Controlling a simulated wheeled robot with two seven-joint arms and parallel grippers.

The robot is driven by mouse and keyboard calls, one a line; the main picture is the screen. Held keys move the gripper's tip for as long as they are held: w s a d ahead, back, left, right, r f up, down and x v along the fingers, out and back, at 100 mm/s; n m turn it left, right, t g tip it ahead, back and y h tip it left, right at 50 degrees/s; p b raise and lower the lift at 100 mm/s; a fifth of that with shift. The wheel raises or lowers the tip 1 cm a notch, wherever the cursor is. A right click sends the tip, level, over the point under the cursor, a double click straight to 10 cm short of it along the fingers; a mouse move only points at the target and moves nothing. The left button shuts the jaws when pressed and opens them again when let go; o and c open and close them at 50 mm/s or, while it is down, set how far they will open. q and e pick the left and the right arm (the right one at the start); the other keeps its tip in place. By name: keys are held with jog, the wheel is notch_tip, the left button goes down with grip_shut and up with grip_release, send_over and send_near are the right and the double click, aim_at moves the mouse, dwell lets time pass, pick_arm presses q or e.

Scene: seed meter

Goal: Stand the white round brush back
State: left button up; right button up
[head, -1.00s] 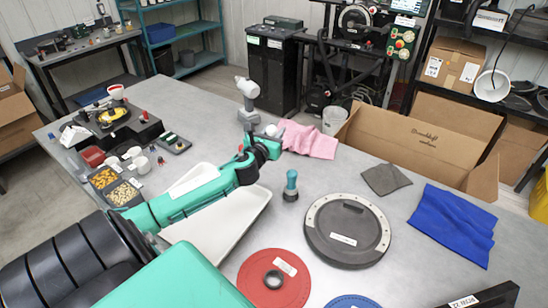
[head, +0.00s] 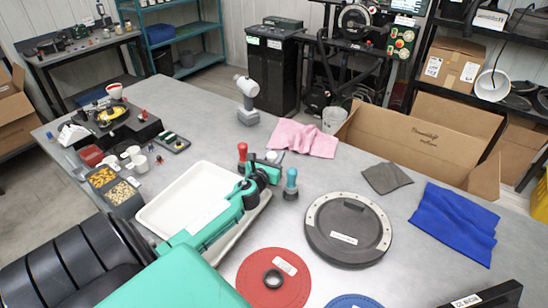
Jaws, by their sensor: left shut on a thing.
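My left gripper (head: 270,163) is shut on a white-topped thing, which looks like the white round brush (head: 276,156). Only a small pale part of it shows behind the fingers; its lower part is hidden, so I cannot tell whether it touches the table. A red-handled brush (head: 242,154) stands upright just left of the gripper. A teal-handled brush (head: 291,182) stands upright just to the right. My right gripper is not in view.
A white tray (head: 160,218) lies partly under my left arm. A dark round plate (head: 346,238) and a red disc (head: 290,292) are nearer on the right. A pink cloth (head: 305,138) lies behind the gripper. Grey cloth (head: 386,178) and blue cloth (head: 453,225) lie further right.

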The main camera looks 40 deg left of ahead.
pick_arm(q)
jog(key=shift+f, duration=0.2)
jog(key=o, duration=1)
jog(key=shift+r, duration=0.1)
jog(key=shift+r, duration=0.2)
jog(key=shift+s+f, duration=0.15)
jog(key=shift+s, duration=0.15)
jog(key=b+v, duration=0.2)
jog(key=v, duration=0.8)
jog(key=shift+s, duration=0.1)
jog(key=shift+s+d, duration=0.25)
jog(key=shift+s, duration=0.35)
